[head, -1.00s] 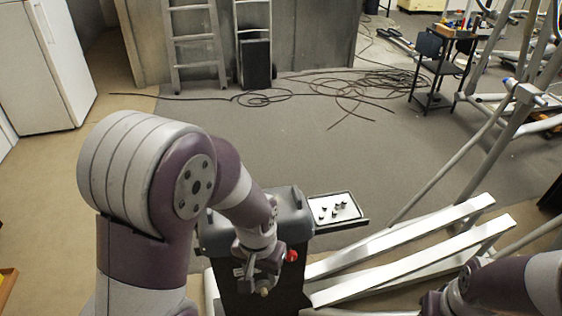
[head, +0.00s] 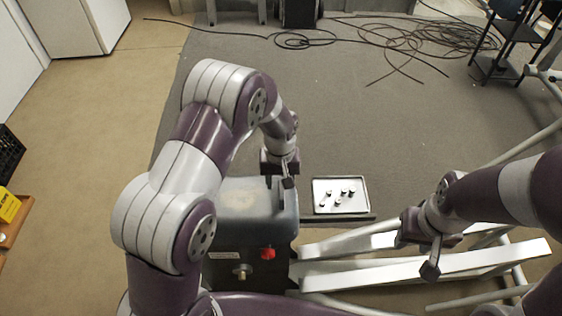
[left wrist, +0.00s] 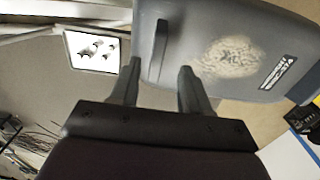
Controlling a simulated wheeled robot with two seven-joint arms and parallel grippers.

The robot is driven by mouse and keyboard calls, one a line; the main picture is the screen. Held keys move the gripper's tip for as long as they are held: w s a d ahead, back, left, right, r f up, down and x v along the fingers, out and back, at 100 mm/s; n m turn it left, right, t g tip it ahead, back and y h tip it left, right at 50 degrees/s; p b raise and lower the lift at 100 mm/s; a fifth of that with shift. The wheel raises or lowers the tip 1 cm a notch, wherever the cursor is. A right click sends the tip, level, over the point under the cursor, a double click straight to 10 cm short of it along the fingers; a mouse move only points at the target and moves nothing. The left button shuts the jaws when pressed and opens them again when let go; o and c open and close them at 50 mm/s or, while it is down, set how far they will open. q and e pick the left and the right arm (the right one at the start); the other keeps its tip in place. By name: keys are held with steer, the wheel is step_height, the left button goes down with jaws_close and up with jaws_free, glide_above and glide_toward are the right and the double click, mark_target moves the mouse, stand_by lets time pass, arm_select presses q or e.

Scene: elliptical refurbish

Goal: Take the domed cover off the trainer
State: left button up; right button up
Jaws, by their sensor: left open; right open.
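The domed cover (head: 248,197) is a grey, rounded shell on top of the dark trainer housing (head: 222,270). It also shows in the left wrist view (left wrist: 275,40), with a worn pale patch and a printed label. A thin raised bar handle (left wrist: 160,45) stands on the cover. My left gripper (head: 283,182) is open at the cover's far right part. In the left wrist view its fingertips (left wrist: 160,65) are spread on either side of the handle's near end; contact cannot be told. My right gripper (head: 432,258) is open and empty, above the white rails.
A tray (head: 325,186) with several small dark pieces sits right of the cover. A red knob (head: 267,253) and a brass knob (head: 241,270) are on the housing's near face. White rails (head: 470,265) extend right. Cables (head: 400,40) lie on the far floor.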

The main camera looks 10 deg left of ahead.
mark_target(282, 189)
arm_select(q)
steer(key=f, duration=0.3)
steer(key=shift+w+d+f, duration=0.15)
steer(key=shift+w+f, duration=0.15)
steer(key=shift+w, duration=0.05)
steer(key=shift+s+f, duration=0.3)
steer(key=shift+f, duration=0.4)
steer(key=shift+w, duration=0.15)
steer(key=c, duration=0.8)
jaws_close()
